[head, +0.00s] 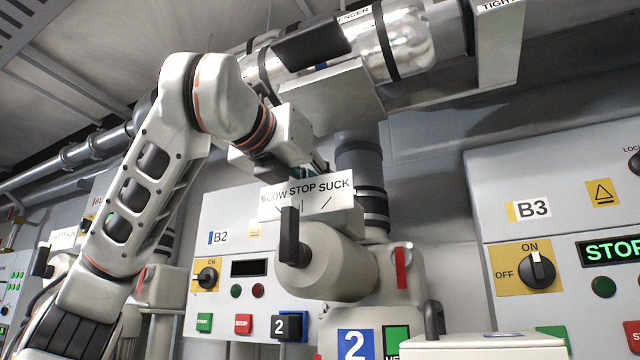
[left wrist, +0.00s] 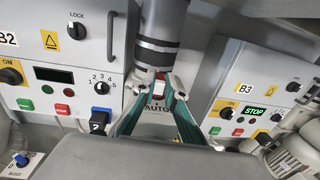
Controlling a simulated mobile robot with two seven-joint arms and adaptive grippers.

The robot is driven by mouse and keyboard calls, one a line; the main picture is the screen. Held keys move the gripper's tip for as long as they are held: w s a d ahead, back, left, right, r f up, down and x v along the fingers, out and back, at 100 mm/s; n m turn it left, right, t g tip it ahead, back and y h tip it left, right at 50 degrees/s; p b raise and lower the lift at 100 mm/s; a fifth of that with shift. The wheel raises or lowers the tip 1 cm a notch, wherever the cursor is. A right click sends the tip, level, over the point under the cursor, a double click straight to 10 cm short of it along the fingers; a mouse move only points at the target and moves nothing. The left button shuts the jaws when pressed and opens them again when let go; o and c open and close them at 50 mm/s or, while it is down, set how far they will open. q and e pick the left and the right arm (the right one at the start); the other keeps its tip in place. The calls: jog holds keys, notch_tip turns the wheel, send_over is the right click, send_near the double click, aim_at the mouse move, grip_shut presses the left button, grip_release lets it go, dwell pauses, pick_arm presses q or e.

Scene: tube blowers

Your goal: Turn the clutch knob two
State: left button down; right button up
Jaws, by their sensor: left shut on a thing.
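In the head view my left gripper (head: 318,168) reaches down behind the BLOW STOP SUCK plate (head: 306,190) of blower unit two, which hides its fingertips. In the left wrist view the gripper (left wrist: 160,84) has its green-sided fingers closed together on a small part with red on it, just above an AUTO label (left wrist: 157,108). The fingers cover most of this part; it appears to be the clutch knob, but its turned position cannot be read. My right gripper is in neither view.
A black lever (head: 290,236) stands upright on the front of unit two. A red handle (head: 401,268) is to its right. Panel B2 (head: 222,210) stands behind and panel B3 (head: 560,165) at right. A clear tube (head: 405,42) runs overhead.

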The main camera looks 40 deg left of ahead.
pick_arm(q)
jog(key=shift+d+n+y, duration=0.1)
jog(key=shift+n+y, duration=0.4)
jog(key=shift+y, duration=0.3)
jog(key=c, duration=2.1)
grip_release()
jog(key=v, duration=1.2)
jog(key=shift+r, duration=0.25)
